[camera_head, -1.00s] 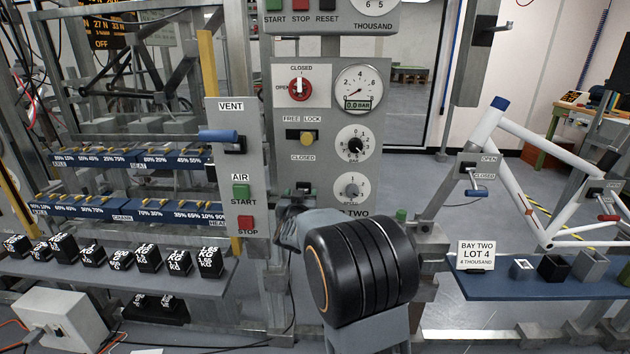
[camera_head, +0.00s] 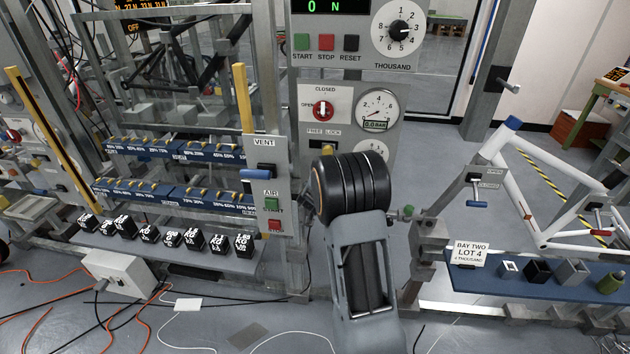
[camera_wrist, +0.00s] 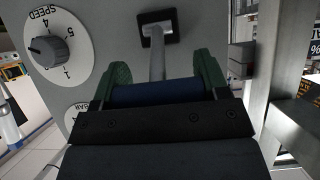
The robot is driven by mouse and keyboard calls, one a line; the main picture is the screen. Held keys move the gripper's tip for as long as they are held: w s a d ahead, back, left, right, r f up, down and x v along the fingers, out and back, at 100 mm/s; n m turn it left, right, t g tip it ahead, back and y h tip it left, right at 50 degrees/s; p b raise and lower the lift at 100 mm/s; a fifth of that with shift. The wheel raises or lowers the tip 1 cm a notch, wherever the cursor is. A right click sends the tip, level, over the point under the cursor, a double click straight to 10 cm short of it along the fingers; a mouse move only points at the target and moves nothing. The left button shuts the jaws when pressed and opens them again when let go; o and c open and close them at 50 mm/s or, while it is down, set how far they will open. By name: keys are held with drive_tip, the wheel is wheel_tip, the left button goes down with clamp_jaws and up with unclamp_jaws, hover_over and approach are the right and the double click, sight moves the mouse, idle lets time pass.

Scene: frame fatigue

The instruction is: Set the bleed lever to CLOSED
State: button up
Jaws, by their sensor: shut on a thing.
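In the wrist view, a lever with a black square mount (camera_wrist: 158,26), a metal stem (camera_wrist: 157,58) and a dark blue handle (camera_wrist: 150,93) sits on a grey panel. My gripper (camera_wrist: 152,80) is shut on the blue handle, with one green fingertip at each end of it. The stem runs from the mount towards the bottom of the picture. No label for this lever is readable. In the head view, my arm hides the gripper and this lever.
An upside-down SPEED dial (camera_wrist: 47,50) is beside the lever. In the head view, the VENT panel (camera_head: 265,157) with a blue-handled lever (camera_head: 255,174) stands left of my arm. Right are a blue-handled clamp lever (camera_head: 477,204), a white bicycle frame (camera_head: 545,175) and a blue shelf (camera_head: 488,277).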

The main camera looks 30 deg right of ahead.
drive_tip(key=shift+w+r+p, duration=0.1)
drive_tip(key=shift+p, duration=0.25)
drive_tip(key=o, duration=1.3)
drive_tip(key=p+v, duration=0.2)
drive_tip(key=v, duration=1.1)
drive_tip(key=shift+s+r, duration=0.25)
drive_tip(key=shift+r, duration=0.1)
